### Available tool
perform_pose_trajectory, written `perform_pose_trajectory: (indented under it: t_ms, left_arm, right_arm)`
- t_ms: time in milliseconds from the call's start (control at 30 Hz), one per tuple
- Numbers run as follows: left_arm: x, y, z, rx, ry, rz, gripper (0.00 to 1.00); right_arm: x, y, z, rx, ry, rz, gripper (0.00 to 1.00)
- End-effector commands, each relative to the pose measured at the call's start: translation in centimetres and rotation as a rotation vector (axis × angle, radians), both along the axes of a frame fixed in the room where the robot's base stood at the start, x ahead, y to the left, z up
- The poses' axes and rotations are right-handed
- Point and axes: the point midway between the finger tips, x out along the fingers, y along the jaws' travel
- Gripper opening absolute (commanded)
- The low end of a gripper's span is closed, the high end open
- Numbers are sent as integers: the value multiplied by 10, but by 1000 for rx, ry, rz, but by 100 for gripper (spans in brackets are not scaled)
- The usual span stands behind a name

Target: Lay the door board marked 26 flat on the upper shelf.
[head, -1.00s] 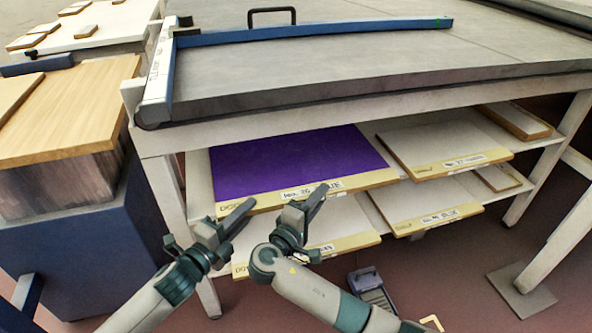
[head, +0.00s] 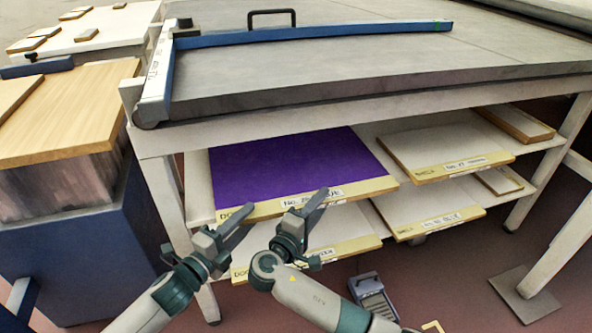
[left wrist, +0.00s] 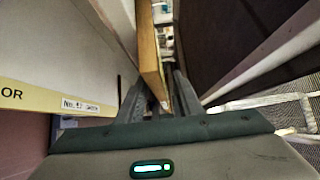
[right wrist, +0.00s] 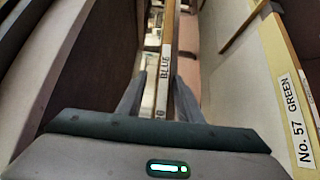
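The door board marked 26 (head: 290,170) has a purple top and a tan front edge labelled "No. 26 BLUE". It lies level on the upper shelf (head: 198,190), with its front edge overhanging. My left gripper (head: 245,212) is at the left part of that edge, my right gripper (head: 318,202) nearer its middle. In the left wrist view the board's edge (left wrist: 149,50) runs between the left fingers (left wrist: 158,90). In the right wrist view the labelled edge (right wrist: 167,60) runs between the right fingers (right wrist: 160,85). Both grippers look open, with a gap above the board.
A lower board (head: 350,245) lies just below my grippers. Other boards (head: 445,150) lie on the shelves to the right. The grey tabletop (head: 380,65) hangs over the shelves. A blue cabinet (head: 70,260) stands at the left, and a small device (head: 370,292) is on the floor.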

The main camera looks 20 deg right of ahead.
Motion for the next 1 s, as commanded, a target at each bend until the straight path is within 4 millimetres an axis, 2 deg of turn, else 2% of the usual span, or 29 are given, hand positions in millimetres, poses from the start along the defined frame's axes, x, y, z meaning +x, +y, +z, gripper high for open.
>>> perform_pose_trajectory:
  t_ms: [167, 600, 800, 1000]
  left_arm:
    - [-13, 15, -1, 1, 0, 1, 33]
    - [-63, 70, 0, 1, 0, 0, 33]
    - [-75, 83, 0, 0, -1, 0, 33]
    - [-77, 85, 1, -1, -2, -1, 33]
  right_arm:
    - [0, 0, 0, 0, 0, 0, 33]
    - [0, 0, 0, 0, 0, 0, 33]
    - [0, 0, 0, 0, 0, 0, 33]
    - [0, 0, 0, 0, 0, 0, 33]
